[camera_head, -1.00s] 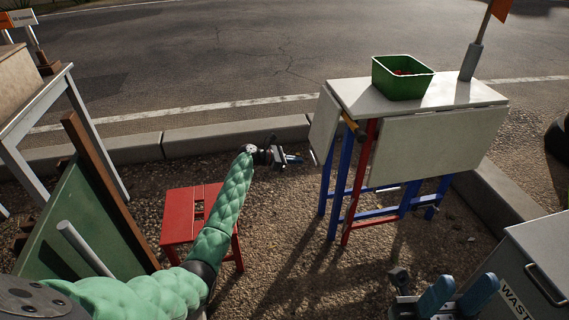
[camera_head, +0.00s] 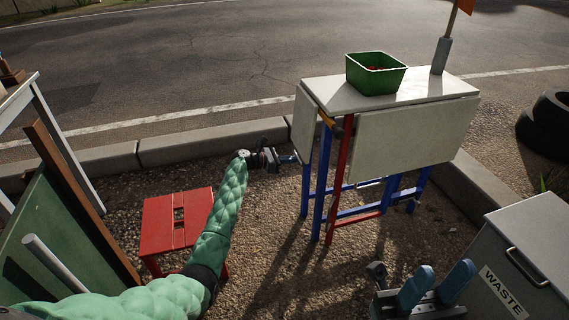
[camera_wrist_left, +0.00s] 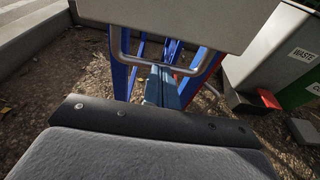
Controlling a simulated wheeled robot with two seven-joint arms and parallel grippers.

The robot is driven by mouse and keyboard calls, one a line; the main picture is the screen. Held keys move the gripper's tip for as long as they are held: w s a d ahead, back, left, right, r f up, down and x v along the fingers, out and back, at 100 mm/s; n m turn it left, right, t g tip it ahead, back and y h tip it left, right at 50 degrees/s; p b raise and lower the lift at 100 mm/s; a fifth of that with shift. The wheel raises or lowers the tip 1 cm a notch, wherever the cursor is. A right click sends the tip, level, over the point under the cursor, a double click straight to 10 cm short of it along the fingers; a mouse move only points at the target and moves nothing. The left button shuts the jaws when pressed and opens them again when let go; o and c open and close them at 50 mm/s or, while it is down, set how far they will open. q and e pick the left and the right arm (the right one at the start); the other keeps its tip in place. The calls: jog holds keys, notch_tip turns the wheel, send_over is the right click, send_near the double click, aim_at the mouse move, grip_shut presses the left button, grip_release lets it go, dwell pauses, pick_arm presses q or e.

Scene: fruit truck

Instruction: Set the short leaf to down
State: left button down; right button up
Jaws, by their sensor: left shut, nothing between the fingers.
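The short leaf (camera_head: 304,122) is the pale panel at the left end of the folding table (camera_head: 425,92). It hangs steeply downward; I cannot tell whether it is fully vertical. My left gripper (camera_head: 290,159) is shut and empty, just left of the leaf's lower edge. In the left wrist view the shut blue fingers (camera_wrist_left: 163,86) point toward a metal loop (camera_wrist_left: 165,62) below a pale panel (camera_wrist_left: 170,22); contact is unclear. The long leaf (camera_head: 415,138) hangs down at the front. My right gripper (camera_head: 444,268) is open and empty at the lower right.
A green basket (camera_head: 376,82) with red contents stands on the tabletop. A red stool (camera_head: 172,222) is below my left arm. A grey waste bin (camera_head: 528,262) is at the right, and a green board (camera_head: 62,230) leans at the left. Gravel lies between stool and table.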

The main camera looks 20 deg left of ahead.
pick_arm(q)
jog(key=shift+w+d+f, duration=0.2)
jog(key=shift+w+d, duration=0.1)
jog(key=shift+d, duration=0.15)
